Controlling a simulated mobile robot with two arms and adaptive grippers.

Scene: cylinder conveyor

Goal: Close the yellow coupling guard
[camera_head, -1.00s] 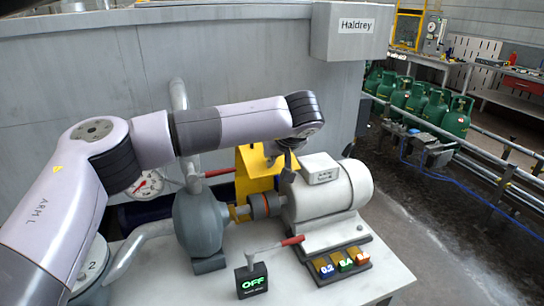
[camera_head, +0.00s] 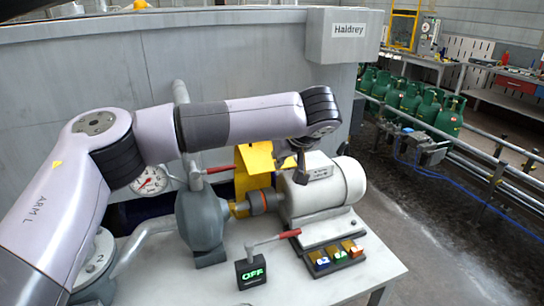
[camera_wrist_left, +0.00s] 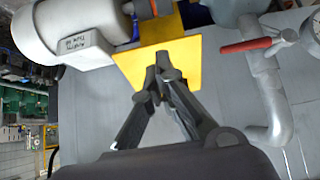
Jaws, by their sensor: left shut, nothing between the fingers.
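The yellow coupling guard (camera_head: 254,164) stands raised behind the shaft coupling (camera_head: 265,201), which is uncovered between the grey pump (camera_head: 203,222) and the white motor (camera_head: 333,188). My left gripper (camera_head: 301,174) points down beside the guard, at its right, near the motor's terminal box. In the left wrist view, the gripper (camera_wrist_left: 165,66) is shut and empty. Its fingertips overlap the yellow guard plate (camera_wrist_left: 190,50) in the picture; I cannot tell whether they touch it. The motor (camera_wrist_left: 65,30) shows at upper left there. My right gripper is out of view.
A red-handled valve (camera_head: 216,170) and a gauge (camera_head: 149,180) are left of the guard. A red-handled lever (camera_head: 275,239), an OFF display (camera_head: 251,273) and a switch block (camera_head: 335,256) sit in front. A grey wall (camera_head: 240,60) stands behind.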

